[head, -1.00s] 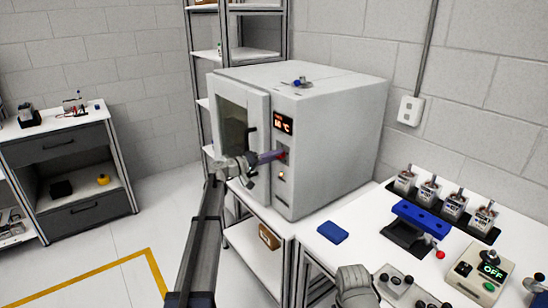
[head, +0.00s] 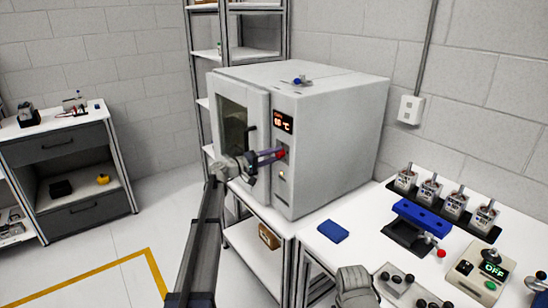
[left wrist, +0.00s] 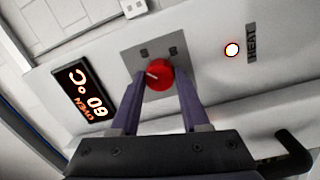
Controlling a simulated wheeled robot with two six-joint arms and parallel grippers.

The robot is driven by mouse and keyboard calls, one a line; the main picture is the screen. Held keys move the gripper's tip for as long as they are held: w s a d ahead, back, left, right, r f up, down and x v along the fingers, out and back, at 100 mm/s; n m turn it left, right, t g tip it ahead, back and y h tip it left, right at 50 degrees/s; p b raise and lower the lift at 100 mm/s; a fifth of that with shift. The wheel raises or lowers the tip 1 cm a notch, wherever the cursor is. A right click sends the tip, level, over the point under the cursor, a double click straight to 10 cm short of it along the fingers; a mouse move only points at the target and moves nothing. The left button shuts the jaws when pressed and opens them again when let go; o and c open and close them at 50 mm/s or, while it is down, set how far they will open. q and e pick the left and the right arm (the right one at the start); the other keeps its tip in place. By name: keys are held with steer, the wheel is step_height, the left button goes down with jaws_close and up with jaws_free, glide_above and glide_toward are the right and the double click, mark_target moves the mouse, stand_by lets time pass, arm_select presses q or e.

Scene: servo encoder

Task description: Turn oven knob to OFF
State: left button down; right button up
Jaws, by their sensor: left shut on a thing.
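The white oven (head: 330,140) stands on a stand, with its display (head: 284,122) lit on the front panel. The red knob (head: 282,153) is below the display. My left gripper (head: 276,155) reaches the knob from the left. In the left wrist view, its two purple fingers (left wrist: 159,84) are shut on the red knob (left wrist: 158,74), one on each side. A pale pointer mark shows on the knob. The display (left wrist: 84,88) reads OVEN 60 °C. The lamp (left wrist: 232,50) beside the HEAT label is lit. My right gripper's fingers are not visible.
The oven's door handle (head: 251,137) is close beside my left gripper. A blue-and-grey item (head: 300,81) lies on the oven's top. The right table holds a blue pad (head: 333,232) and a control box (head: 482,272) reading OFF.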

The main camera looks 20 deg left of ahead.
arm_select(q)
steer(key=n, duration=0.4)
steer(key=shift+f+n+t+b, duration=0.1)
steer(key=shift+n+t+b, duration=0.2)
steer(key=shift+n+b, duration=0.1)
steer(key=n, duration=0.5)
steer(key=shift+t, duration=0.3)
steer(key=shift+n, duration=0.3)
steer(key=shift+c, duration=1.9)
jaws_free()
steer(key=shift+s, duration=0.15)
steer(key=b+v, duration=0.1)
steer(key=v, duration=0.6)
steer(key=shift+s+a, duration=0.2)
steer(key=shift+s, duration=0.05)
